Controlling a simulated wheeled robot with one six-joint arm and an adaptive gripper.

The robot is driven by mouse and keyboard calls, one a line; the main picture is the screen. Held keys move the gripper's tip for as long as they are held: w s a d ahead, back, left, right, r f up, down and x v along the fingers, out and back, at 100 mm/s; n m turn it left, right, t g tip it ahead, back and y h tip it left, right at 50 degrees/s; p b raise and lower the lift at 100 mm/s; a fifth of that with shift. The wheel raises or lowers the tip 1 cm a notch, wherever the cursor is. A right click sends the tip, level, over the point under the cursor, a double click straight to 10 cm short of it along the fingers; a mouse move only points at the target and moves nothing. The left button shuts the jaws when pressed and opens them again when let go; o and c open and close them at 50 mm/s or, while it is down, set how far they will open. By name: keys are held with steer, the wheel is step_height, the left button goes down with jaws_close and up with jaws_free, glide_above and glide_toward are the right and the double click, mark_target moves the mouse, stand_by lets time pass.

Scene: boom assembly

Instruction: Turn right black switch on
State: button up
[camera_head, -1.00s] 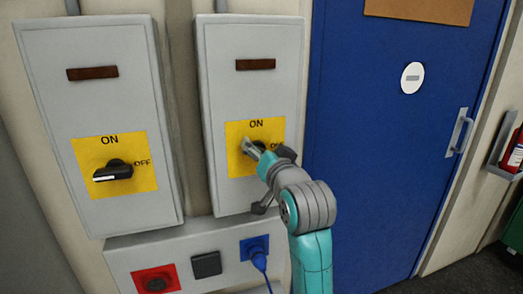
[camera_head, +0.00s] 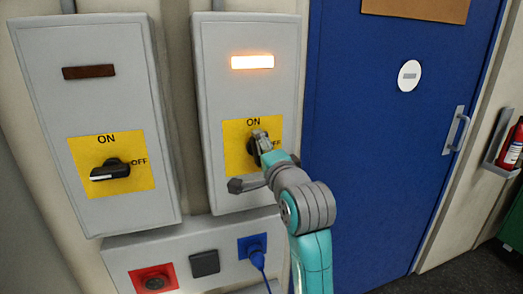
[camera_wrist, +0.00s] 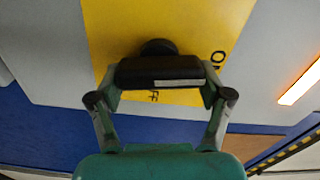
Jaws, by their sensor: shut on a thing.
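The right black switch (camera_head: 254,146) sits on the yellow plate of the right grey box, partly hidden by my gripper (camera_head: 262,144). In the wrist view the switch's black handle (camera_wrist: 158,72) lies between the two fingers of my gripper (camera_wrist: 161,92), which is shut on it. Its white mark points toward the side with the ON lettering. The indicator lamp (camera_head: 252,62) above this switch glows; its lit strip also shows at the right of the wrist view (camera_wrist: 301,82).
The left box has its own black switch (camera_head: 110,170), turned sideways, under a dark lamp (camera_head: 89,72). Below are a red socket (camera_head: 154,279) and a blue plug (camera_head: 253,247) with its cable. A blue door (camera_head: 395,150) stands at right.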

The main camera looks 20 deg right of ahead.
steer(key=shift+f+m, duration=0.15)
steer(key=shift+m, duration=0.95)
steer(key=o, duration=1.1)
steer(key=s, duration=1.2)
